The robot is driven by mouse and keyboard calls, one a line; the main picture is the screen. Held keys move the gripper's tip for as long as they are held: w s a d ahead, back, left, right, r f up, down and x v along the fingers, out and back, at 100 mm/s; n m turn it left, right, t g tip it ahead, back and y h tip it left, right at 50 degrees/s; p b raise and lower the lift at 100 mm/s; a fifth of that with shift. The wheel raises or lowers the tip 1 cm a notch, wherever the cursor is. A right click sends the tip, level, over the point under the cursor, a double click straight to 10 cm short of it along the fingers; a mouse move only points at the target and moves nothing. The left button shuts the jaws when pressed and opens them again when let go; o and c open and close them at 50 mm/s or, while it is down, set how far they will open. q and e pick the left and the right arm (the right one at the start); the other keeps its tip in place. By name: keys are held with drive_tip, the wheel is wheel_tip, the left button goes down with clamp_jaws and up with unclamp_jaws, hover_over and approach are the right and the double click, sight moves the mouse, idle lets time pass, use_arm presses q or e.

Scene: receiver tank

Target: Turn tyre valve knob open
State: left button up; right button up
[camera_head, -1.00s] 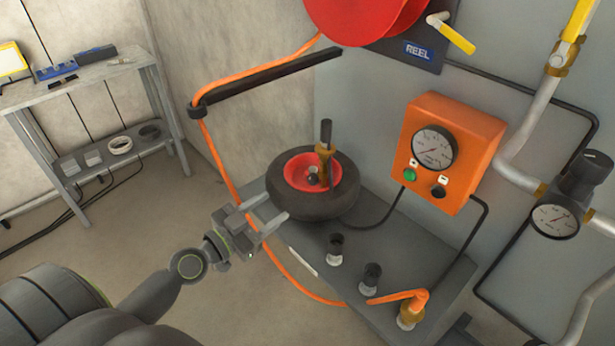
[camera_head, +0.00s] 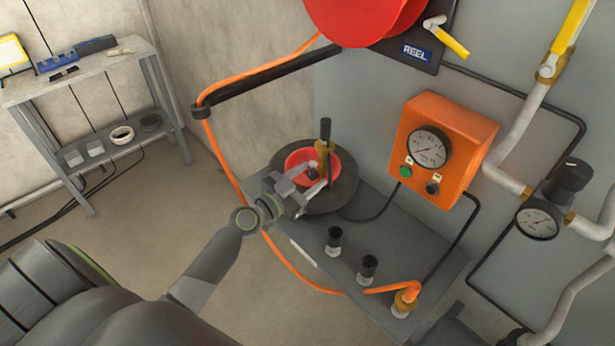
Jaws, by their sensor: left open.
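The tyre (camera_head: 346,184) lies flat on a grey bench, with a red hub (camera_head: 299,158) in its middle. A brass valve (camera_head: 322,148) with a dark upright handle (camera_head: 325,130) stands at the hub's right side. A small dark knob (camera_head: 312,172) shows in the hub, at the base of the valve. My left gripper (camera_head: 307,178) is open over the front of the tyre, its fingertips reaching into the hub close to the dark knob. I cannot tell whether they touch it. The gripper hides the tyre's front left part. My right gripper is not in view.
Two dark-topped fittings (camera_head: 334,240) and a brass fitting with an orange hose (camera_head: 404,298) stand on the bench (camera_head: 386,233) in front of the tyre. An orange gauge box (camera_head: 443,150) hangs on the wall to the right. A black hose bar (camera_head: 265,80) juts out above left.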

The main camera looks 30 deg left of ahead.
use_arm(q)
drive_tip(key=c, duration=1)
